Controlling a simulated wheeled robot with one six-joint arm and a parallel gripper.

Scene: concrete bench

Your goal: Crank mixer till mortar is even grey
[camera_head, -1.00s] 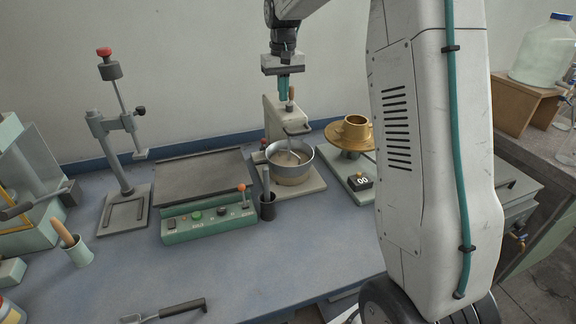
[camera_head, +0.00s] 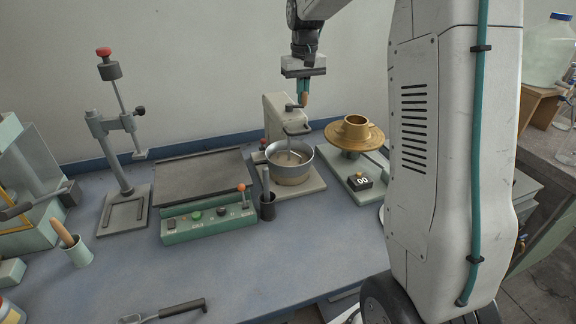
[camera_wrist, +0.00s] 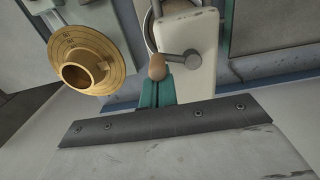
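The mixer (camera_head: 282,118) is a pale upright stand with a metal bowl (camera_head: 308,166) under its head. A paddle shaft reaches into the bowl. The mortar (camera_head: 286,159) inside looks beige-grey, and its evenness is hard to judge at this size. My gripper (camera_head: 304,98) is above the mixer head, its teal fingers around the wooden knob of the crank. In the wrist view the knob (camera_wrist: 157,69) sits between the fingers, and the metal crank arm (camera_wrist: 178,57) runs right from it to the hub. The bowl is mostly hidden there.
A brass flow table (camera_head: 354,136) with a counter box (camera_head: 360,182) stands right of the mixer. A flat plate with a green control box (camera_head: 208,221) is left, beside a dark cup (camera_head: 267,208). A stand (camera_head: 120,140) is further left. The front bench is mostly clear.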

